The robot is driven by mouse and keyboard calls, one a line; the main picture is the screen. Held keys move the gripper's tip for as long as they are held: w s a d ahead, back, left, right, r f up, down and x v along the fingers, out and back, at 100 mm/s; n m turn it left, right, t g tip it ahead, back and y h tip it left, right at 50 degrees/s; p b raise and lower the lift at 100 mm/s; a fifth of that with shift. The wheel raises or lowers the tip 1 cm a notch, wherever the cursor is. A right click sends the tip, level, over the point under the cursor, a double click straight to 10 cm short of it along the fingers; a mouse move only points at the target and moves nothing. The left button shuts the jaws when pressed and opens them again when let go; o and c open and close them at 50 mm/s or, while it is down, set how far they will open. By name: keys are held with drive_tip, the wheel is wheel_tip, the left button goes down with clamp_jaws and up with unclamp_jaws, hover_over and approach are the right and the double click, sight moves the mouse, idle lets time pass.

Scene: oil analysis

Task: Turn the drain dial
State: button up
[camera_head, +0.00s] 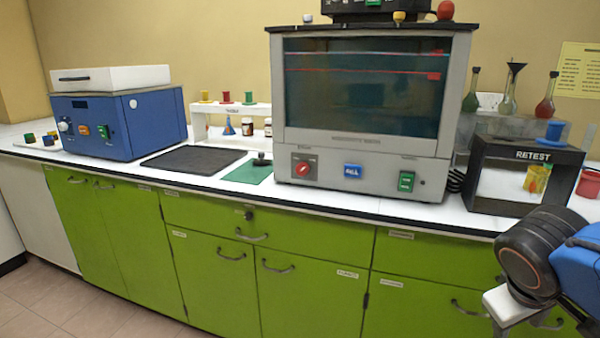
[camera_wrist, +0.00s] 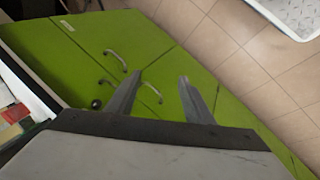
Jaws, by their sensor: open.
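A red round dial (camera_head: 302,169) sits on a dark plate at the lower left of the grey cabinet machine (camera_head: 375,165) with a tinted window. The lettering beside it is too small to read. The blue machine (camera_head: 120,124) at the left also has a white knob (camera_head: 63,126), so I cannot tell for certain which is the drain dial. My gripper (camera_wrist: 161,80) is open and empty in the wrist view, in front of the green cupboard doors (camera_wrist: 90,45). In the head view my arm is at the lower right, well apart from the dial.
A blue button (camera_head: 353,171) and a green switch (camera_head: 406,181) share the machine's front. A green mat (camera_head: 247,172) with a black knobbed object (camera_head: 262,159) lies left of it. A black RETEST frame (camera_head: 520,177) stands at the right. Cupboard handles (camera_head: 279,267) stick out below the counter.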

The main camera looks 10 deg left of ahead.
drive_tip(key=w+a+r+n+t+h, duration=0.2)
drive_tip(key=w+a+r+n, duration=0.15)
drive_tip(key=w+a, duration=0.4)
drive_tip(key=n+t+y, duration=0.4)
drive_tip(key=n+t, duration=0.5)
drive_tip(key=t, duration=0.3)
approach(301, 171)
drive_tip(key=w, duration=0.6)
drive_tip(key=w+d, duration=0.1)
drive_tip(key=w, duration=0.1)
drive_tip(key=shift+w+r, duration=0.25)
drive_tip(key=shift+w, duration=0.15)
drive_tip(key=shift+c, duration=0.6)
drive_tip(key=shift+y, duration=0.3)
drive_tip(key=c, duration=0.9)
